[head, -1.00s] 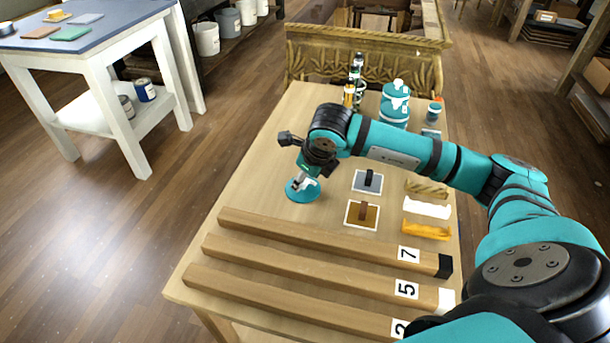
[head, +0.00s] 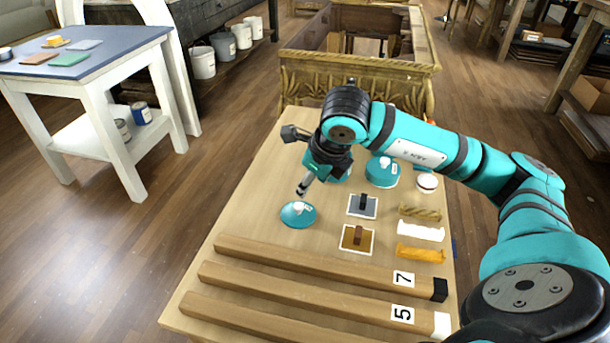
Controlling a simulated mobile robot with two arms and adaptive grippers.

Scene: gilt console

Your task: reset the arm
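My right arm reaches in from the right across the wooden table (head: 243,195). Its gripper (head: 304,187) points down near the table's left side. The fingers are seen nearly edge-on, so their opening is unclear. Just below the fingertips a round teal lid-like piece (head: 289,218) with a white knob lies on the table. A small gap seems to show between knob and fingers, and I see nothing held. My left gripper is not in view.
Wooden bars (head: 300,256) lie across the near end. Dark and brown-handled squares (head: 357,239) and white and orange pieces (head: 420,254) lie right of centre. A teal object (head: 381,178) is partly behind my arm. The carved gilt console (head: 300,84) stands behind.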

